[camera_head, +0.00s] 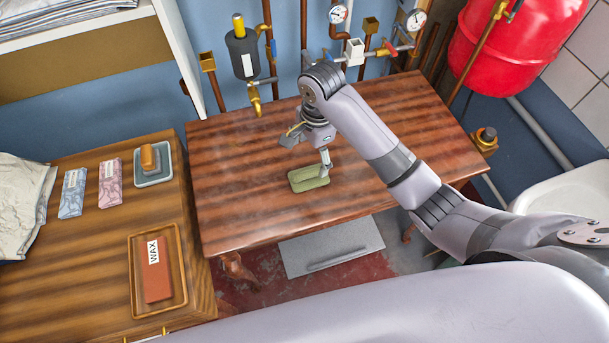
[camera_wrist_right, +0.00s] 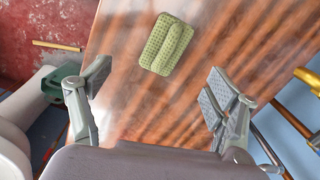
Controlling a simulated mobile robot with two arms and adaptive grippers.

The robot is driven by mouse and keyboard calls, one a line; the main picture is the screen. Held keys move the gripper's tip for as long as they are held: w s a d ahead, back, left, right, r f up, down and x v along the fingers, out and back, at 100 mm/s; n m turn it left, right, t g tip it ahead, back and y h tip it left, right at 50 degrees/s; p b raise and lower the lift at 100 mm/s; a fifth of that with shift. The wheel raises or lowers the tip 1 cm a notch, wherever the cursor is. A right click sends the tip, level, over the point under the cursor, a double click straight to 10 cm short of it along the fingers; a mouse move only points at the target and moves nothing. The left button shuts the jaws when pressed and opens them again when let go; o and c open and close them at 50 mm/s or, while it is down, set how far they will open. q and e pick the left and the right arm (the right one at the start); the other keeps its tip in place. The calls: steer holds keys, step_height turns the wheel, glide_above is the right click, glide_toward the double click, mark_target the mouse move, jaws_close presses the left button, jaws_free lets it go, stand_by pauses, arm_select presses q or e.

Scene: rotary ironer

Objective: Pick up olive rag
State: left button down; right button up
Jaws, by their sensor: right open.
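The olive rag (camera_head: 312,178) lies folded on the brown wooden table (camera_head: 240,205), near its middle. It also shows in the right wrist view (camera_wrist_right: 167,44), at the top and roughly midway between the spread fingers, with bare wood around it. My right gripper (camera_head: 307,146) is above the table, just behind the rag in the head view, with one finger reaching near the rag's far edge. In the wrist view the right gripper (camera_wrist_right: 155,85) is open and empty, its two fingers wide apart. My left gripper is in neither view.
A wooden cabinet at left holds a wax bar (camera_head: 157,270) on a tray, a sponge dish (camera_head: 153,165) and two small packets. Pipes with gauges (camera_head: 338,14) and a red tank (camera_head: 515,45) stand behind the table. A white sink (camera_head: 575,195) is at right.

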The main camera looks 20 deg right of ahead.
step_height(320, 180, up, 4)
steer(key=w+m, duration=0.2)
steer(key=m, duration=0.1)
steer(key=p, duration=0.1)
glide_above(309, 172)
steer(key=shift+h, duration=0.4)
step_height(309, 172, down, 12)
steer(key=shift+s+d+r, duration=0.15)
steer(key=shift+r, duration=0.1)
steer(key=shift+f+p, duration=0.4)
steer(key=shift+f, duration=2.45)
steer(key=c, duration=1.1)
steer(key=shift+r, duration=0.15)
steer(key=shift+c, duration=0.2)
